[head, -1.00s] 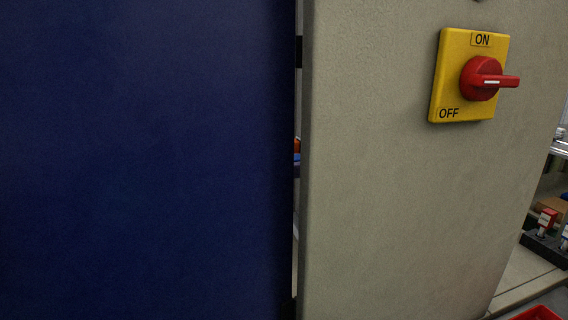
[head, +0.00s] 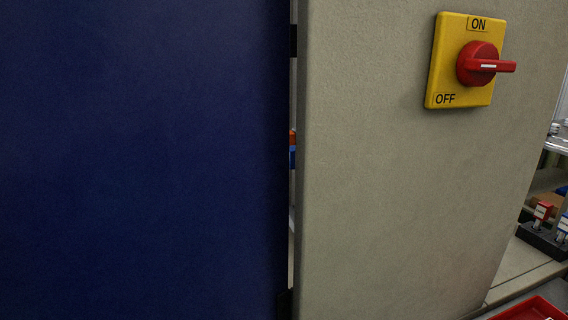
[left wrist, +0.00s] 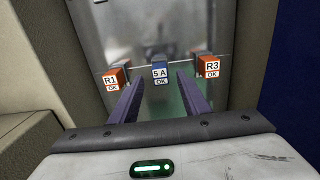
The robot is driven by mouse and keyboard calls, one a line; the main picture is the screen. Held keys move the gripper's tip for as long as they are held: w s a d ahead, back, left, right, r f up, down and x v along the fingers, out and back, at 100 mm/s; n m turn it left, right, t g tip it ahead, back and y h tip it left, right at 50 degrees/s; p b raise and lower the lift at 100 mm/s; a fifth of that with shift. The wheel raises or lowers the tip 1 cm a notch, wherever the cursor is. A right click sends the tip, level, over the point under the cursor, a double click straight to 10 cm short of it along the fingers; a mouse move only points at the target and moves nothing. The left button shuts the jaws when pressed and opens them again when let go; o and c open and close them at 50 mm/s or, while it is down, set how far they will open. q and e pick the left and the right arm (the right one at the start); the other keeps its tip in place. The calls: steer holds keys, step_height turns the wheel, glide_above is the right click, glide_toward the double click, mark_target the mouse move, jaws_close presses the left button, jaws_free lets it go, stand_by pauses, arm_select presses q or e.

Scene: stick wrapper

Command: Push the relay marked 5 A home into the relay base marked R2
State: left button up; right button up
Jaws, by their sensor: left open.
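The relay marked 5 A OK (left wrist: 160,73), with a blue body, shows at the middle of the left wrist view, between orange blocks marked R1 (left wrist: 112,80) and R3 (left wrist: 209,67). No R2 marking shows; whatever lies behind the relay is hidden. My left gripper (left wrist: 159,81) is open, its two dark fingers pointing at the relay from either side with a gap between them. Whether the fingertips reach the relay is hard to tell. My right gripper is in neither view, and no gripper shows in the head view.
A dark blue panel (head: 140,160) and a beige cabinet wall (head: 390,190) fill the head view, with a narrow gap between. A yellow switch plate (head: 447,90) has a red handle. A red tray (head: 530,312) and a black rack (head: 540,240) stand at right.

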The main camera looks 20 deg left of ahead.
arm_select(q)
steer(key=b+v, duration=0.1)
steer(key=v, duration=0.5)
steer(key=shift+b, duration=0.4)
